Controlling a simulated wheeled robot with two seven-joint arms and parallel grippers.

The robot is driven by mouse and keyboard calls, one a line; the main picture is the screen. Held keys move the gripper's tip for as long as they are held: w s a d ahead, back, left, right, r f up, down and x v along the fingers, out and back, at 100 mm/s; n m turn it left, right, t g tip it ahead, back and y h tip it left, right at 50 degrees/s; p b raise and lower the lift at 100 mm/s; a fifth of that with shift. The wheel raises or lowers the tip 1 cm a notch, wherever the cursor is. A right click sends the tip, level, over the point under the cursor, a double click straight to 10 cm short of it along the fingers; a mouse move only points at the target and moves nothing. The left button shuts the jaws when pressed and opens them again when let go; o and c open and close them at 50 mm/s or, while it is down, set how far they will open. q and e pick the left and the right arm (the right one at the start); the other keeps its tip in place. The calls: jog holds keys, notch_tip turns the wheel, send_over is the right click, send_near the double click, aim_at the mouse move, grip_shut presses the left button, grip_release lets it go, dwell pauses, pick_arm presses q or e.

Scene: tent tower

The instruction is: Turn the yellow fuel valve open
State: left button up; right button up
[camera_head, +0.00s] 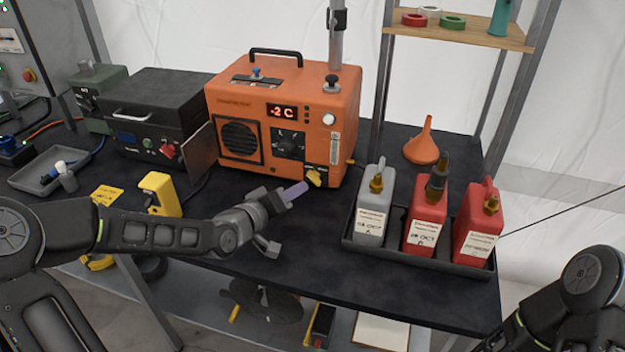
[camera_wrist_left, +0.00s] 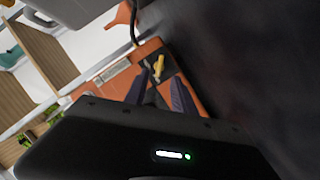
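The yellow fuel valve (camera_head: 314,177) is a small lever low on the front right of the orange heater (camera_head: 285,110), whose display reads -2 C. The valve also shows in the left wrist view (camera_wrist_left: 159,66), just beyond the fingertips. My left gripper (camera_head: 287,193) is in front of the heater, to the left of the valve and apart from it. In the left wrist view its two fingers (camera_wrist_left: 162,85) stand spread with a gap and nothing between them. My right arm shows at the lower right, but its gripper is outside the frame.
A black tray (camera_head: 350,241) with one grey and two red fuel cans stands to the right. An orange funnel (camera_head: 421,150) is behind it. A black box (camera_head: 150,115), a yellow device (camera_head: 160,193) and a grey tray are on the left. The table's front middle is clear.

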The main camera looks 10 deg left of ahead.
aim_at(313, 181)
pick_arm(q)
jog(key=shift+x, duration=4)
grip_shut()
